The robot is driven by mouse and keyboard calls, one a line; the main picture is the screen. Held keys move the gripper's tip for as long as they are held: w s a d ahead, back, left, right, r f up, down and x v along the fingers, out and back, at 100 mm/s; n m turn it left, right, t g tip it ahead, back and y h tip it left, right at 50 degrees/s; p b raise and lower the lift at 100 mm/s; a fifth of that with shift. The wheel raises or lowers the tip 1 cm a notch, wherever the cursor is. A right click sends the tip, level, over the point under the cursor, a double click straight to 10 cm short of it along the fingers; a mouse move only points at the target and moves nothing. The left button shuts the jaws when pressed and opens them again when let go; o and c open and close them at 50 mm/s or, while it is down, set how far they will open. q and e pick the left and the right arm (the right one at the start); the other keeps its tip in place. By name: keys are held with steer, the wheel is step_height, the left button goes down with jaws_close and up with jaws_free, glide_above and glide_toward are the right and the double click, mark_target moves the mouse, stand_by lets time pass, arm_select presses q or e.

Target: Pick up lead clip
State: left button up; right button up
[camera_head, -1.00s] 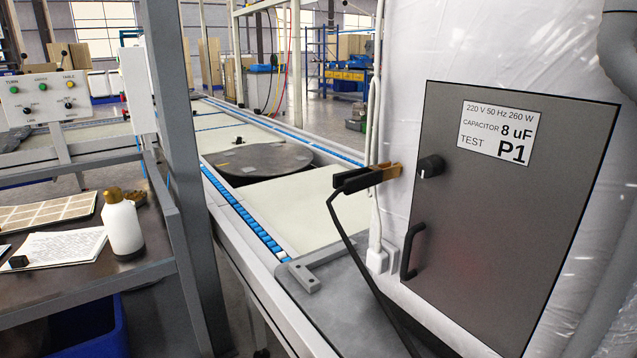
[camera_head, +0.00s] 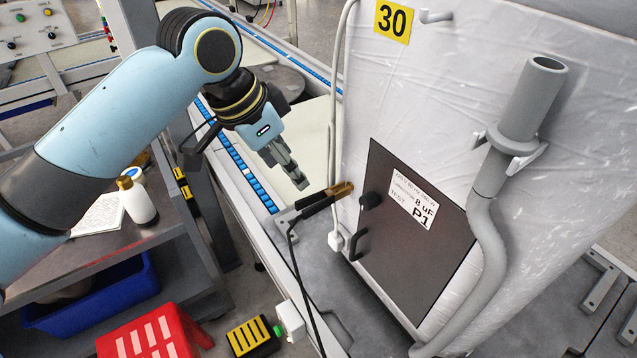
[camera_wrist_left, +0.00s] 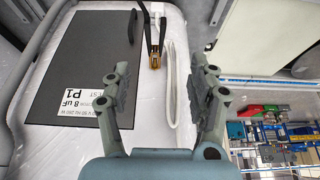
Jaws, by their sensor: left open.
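The lead clip (camera_head: 322,200) has black handles and copper-coloured jaws. It sticks out to the left of the grey test panel (camera_head: 415,230), near the panel's black knob, with a black cable hanging down from it. In the left wrist view the clip (camera_wrist_left: 154,40) shows above the space between the fingers. My left gripper (camera_head: 296,183) is open and empty, a short way above and left of the clip and apart from it. Its spread fingers also show in the left wrist view (camera_wrist_left: 165,95). My right gripper is in no view.
A plastic-wrapped cabinet (camera_head: 480,90) carries the panel and a grey pipe (camera_head: 530,100). A white cable (camera_head: 333,130) runs down beside the clip. A steel bench with a white bottle (camera_head: 138,200), a blue bin (camera_head: 95,300) and a red stool (camera_head: 155,335) are at left.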

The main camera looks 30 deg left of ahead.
arm_select(q)
glide_above(309, 202)
steer(key=s+a, duration=0.1)
steer(key=f, duration=0.4)
steer(key=shift+s+a+f, duration=0.1)
steer(key=shift+s+f, duration=0.1)
steer(key=x, duration=0.4)
steer(key=shift+s+d+f+p, duration=0.25)
steer(key=shift+s+f+p, duration=0.05)
steer(key=shift+s+p, duration=0.05)
steer(key=shift+w+f, duration=0.2)
steer(key=shift+f, duration=0.2)
steer(key=shift+c, duration=0.4)
steer(key=c, duration=1)
steer(key=shift+r, duration=0.1)
